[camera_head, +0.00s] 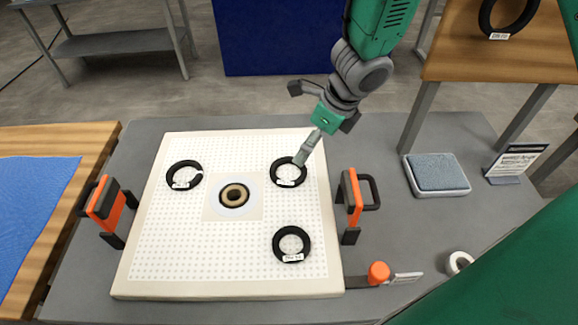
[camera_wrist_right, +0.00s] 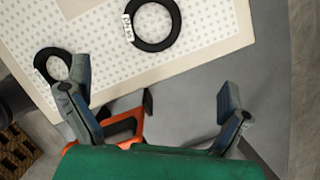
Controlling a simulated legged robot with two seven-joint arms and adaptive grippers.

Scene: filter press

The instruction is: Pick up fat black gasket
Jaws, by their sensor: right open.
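Three black gaskets with white labels lie on the white perforated board (camera_head: 150,255) in the head view: one at upper left (camera_head: 171,167), one at upper right (camera_head: 274,171) and one at lower right (camera_head: 278,247). My left gripper is out of view.
Orange clamps stand left (camera_head: 104,204) and right (camera_head: 355,198) of the board. A raised wooden table (camera_head: 510,62) stands behind right.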

